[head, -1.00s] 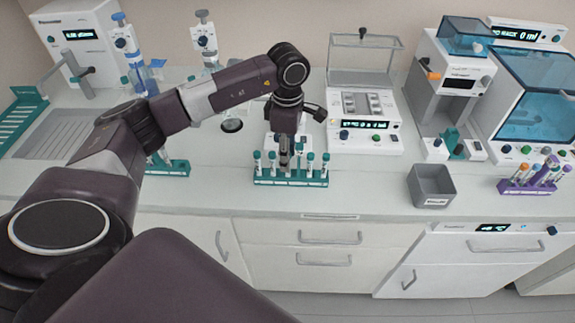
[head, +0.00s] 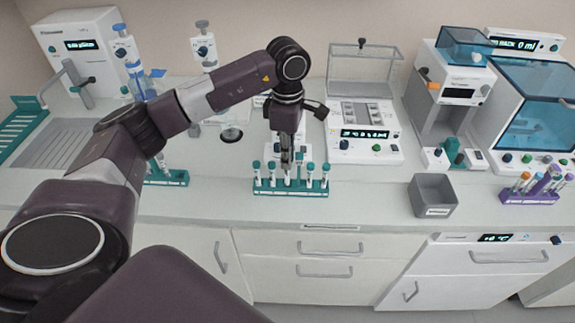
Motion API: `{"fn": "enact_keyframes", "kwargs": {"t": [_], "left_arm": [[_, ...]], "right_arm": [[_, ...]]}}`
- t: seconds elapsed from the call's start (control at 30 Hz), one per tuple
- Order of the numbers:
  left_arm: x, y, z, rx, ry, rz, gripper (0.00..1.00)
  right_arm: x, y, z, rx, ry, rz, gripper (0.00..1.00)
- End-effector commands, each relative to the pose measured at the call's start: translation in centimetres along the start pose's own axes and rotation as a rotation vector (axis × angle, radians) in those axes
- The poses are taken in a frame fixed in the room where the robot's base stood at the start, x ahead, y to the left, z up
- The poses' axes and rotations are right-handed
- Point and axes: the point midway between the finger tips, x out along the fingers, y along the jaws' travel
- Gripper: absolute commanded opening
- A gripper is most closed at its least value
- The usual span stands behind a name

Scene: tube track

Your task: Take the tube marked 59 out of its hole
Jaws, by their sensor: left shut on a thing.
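My left gripper (head: 287,170) points straight down over the middle of the rack. It is shut on a tube, which is mostly hidden by the fingers. I cannot tell whether the tube's lower end is still inside its hole. The number 59 is too small to read on any tube. My right gripper is not in view.
Neighbouring tubes stand close on both sides of my left gripper. A grey bin (head: 433,196) and a purple rack of tubes (head: 531,195) stand to the right. A balance-like device (head: 365,148) is behind. Another teal rack (head: 170,178) is on the left, partly behind my arm.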

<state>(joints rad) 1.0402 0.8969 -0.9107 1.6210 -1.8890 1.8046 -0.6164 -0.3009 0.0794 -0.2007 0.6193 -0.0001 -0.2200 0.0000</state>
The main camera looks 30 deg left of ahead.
Motion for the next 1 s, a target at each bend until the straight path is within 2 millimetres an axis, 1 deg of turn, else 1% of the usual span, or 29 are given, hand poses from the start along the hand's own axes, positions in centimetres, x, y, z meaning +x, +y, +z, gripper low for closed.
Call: {"fn": "enact_keyframes", "kwargs": {"t": [0.03, 0.1, 0.37, 0.4, 0.5, 0.8, 1.0], "left_arm": [[-0.8, 0.2, 0.1, 0.000, -0.002, 0.006, 0.01], [-2.2, 0.2, 0.1, 0.001, -0.003, 0.006, 0.01], [-8.1, 0.2, 0.1, -0.001, -0.002, 0.006, 0.01], [-9.1, 0.1, 0.0, 0.000, -0.002, 0.006, 0.01], [-10.8, 0.1, 0.0, 0.000, 0.000, 0.005, 0.01], [-14.9, 0.1, 0.0, -0.001, 0.000, 0.004, 0.01], [-16.5, 0.1, 0.0, 0.000, 0.000, 0.001, 0.01]], "right_arm": [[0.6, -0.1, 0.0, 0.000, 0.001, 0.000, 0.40], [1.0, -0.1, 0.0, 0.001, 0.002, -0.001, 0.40], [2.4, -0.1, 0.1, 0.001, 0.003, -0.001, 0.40], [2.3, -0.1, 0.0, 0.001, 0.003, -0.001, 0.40], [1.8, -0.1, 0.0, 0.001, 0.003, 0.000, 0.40], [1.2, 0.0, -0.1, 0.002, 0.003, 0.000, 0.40], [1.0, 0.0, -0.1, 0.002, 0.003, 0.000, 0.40]]}}
